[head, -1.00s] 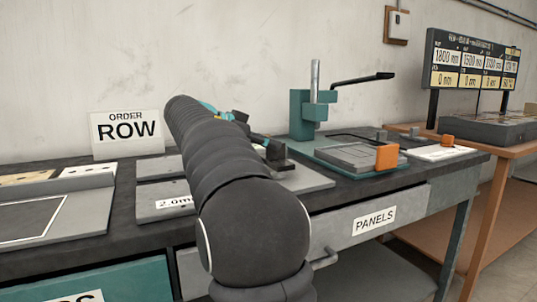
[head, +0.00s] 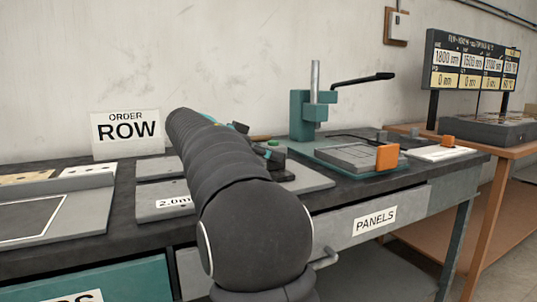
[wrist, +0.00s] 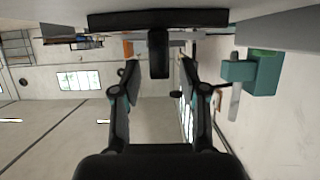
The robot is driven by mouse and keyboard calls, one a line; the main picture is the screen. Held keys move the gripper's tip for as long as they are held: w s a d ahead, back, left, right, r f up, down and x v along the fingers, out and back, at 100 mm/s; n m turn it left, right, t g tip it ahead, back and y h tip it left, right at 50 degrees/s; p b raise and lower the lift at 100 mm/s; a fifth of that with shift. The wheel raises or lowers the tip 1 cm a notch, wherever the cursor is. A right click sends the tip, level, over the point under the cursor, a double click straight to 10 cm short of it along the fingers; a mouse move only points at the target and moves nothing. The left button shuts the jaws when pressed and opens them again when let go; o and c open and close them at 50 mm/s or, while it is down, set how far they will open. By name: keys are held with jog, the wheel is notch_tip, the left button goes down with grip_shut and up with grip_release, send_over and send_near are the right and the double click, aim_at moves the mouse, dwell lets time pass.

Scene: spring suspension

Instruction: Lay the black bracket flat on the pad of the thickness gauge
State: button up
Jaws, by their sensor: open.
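In the wrist view, the black bracket (wrist: 110,20) shows as a wide dark bar at the top with a stub hanging into the gap between my fingers. My gripper (wrist: 160,68) is open around that stub, with clear space on both sides. In the head view, my gripper (head: 268,155) is low over the bench behind my arm. The bracket there is a dark shape (head: 284,172), mostly covered by the gripper. No label names the thickness gauge; a teal stand with a post and black lever (head: 302,112) stands farther back, and I cannot tell whether it is the gauge.
A teal-based fixture with grey plates (head: 345,155) and an orange block (head: 387,157) lies right of my gripper. A plate labelled 2.0 mm (head: 160,190) and an ORDER ROW sign (head: 127,134) are left. A display board (head: 470,68) stands over a brown table.

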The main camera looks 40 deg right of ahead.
jog(key=shift+r, duration=0.1)
jog(key=shift+a+r, duration=0.1)
jog(key=shift+r, duration=0.05)
jog(key=v, duration=1.1)
jog(key=shift+a, duration=0.4)
jog(key=shift+w+a, duration=0.1)
